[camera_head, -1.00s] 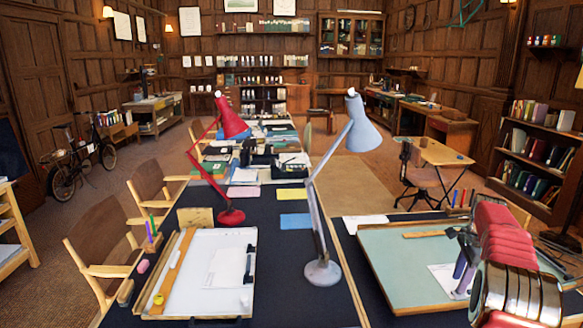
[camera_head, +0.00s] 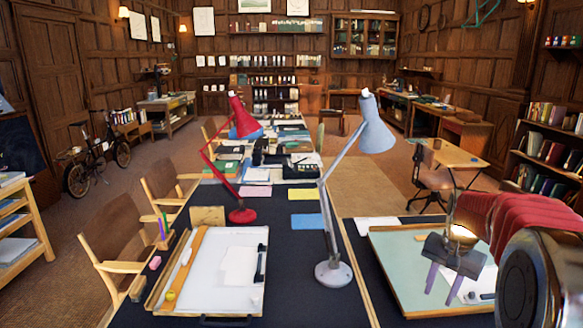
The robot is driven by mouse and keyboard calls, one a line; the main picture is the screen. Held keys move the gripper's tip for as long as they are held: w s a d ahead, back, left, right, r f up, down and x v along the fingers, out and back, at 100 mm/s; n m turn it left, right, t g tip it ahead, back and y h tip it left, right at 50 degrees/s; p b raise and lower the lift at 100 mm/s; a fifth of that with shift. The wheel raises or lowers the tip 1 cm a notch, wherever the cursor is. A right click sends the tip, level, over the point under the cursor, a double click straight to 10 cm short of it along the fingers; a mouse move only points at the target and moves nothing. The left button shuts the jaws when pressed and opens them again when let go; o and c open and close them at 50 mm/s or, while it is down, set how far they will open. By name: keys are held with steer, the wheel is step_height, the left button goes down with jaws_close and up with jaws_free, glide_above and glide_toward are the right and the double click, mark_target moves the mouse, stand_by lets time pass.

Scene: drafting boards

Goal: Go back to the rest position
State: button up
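My gripper (camera_head: 444,282) hangs at the right over the pale green drafting board (camera_head: 394,262). Its two purple fingers point down and stand apart. Board surface shows between them, and I see nothing held. My red arm covers the right edge of the view and hides part of this board. A white sheet (camera_head: 484,281) lies on the board behind and beside the fingers. I cannot tell the exact height of the fingertips above the board.
A grey-blue lamp (camera_head: 333,273) stands left of my gripper, and a red lamp (camera_head: 243,215) stands farther back. A white drafting board (camera_head: 218,291) lies at the front left. A chair (camera_head: 436,180) and small desk (camera_head: 459,158) are behind the green board. Brown carpet (camera_head: 361,185) is clear beyond.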

steer(key=s+a+r+n+t, duration=0.2)
steer(key=s+a+r+n, duration=0.1)
steer(key=s+a, duration=0.7)
steer(key=s+a+r+n+t, duration=0.2)
steer(key=s+a+n, duration=0.3)
steer(key=s+a, duration=0.6)
steer(key=s+r, duration=0.1)
steer(key=s, duration=0.4)
steer(key=shift+n, duration=0.4)
